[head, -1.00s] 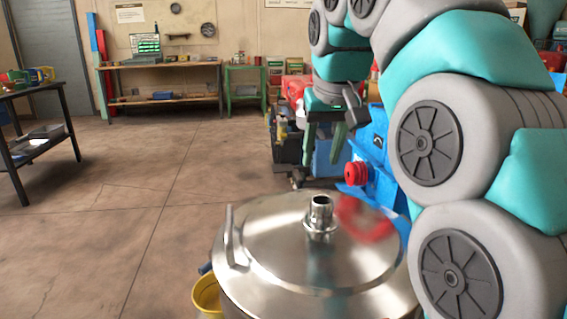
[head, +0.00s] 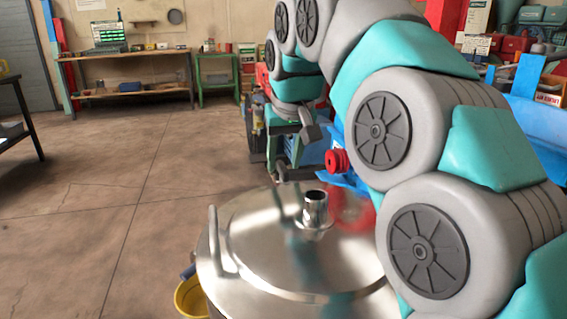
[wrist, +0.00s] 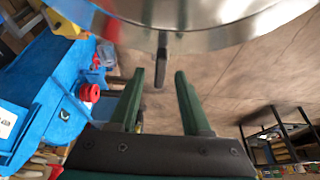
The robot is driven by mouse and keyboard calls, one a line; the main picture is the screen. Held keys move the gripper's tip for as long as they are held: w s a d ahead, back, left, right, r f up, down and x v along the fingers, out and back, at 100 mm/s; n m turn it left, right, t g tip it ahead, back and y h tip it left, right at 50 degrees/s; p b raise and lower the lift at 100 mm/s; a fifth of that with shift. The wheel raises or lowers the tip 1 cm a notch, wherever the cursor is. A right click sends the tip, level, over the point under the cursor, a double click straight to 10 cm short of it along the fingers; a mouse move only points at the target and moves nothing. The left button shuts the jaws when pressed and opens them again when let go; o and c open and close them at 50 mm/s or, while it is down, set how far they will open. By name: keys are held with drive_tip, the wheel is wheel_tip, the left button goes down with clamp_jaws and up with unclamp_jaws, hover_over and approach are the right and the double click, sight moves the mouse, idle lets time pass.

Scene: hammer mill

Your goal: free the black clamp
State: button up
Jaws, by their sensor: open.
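A dark, narrow piece that looks like the black clamp (wrist: 161,62) sticks out from the rim of the steel vessel (wrist: 205,38) in the wrist view. In the head view a small dark shape at the vessel's far rim may be the same clamp (head: 282,171). The steel vessel (head: 250,245) has a domed lid with a short pipe on top. My gripper (wrist: 160,74) is open, its two green fingers on either side of the clamp's line, with the clamp's end near the tips. I see no contact. In the head view my gripper (head: 283,158) is beyond the vessel.
A blue machine with a red knob (head: 337,160) stands just right of my gripper; the knob also shows in the wrist view (wrist: 90,93). A yellow bucket (head: 190,298) stands left of the vessel. The floor to the left is clear up to the workbench (head: 125,90).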

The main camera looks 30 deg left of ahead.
drive_tip(key=shift+w+a+f, duration=0.1)
drive_tip(key=shift+f, duration=0.35)
clamp_jaws()
idle(0.3)
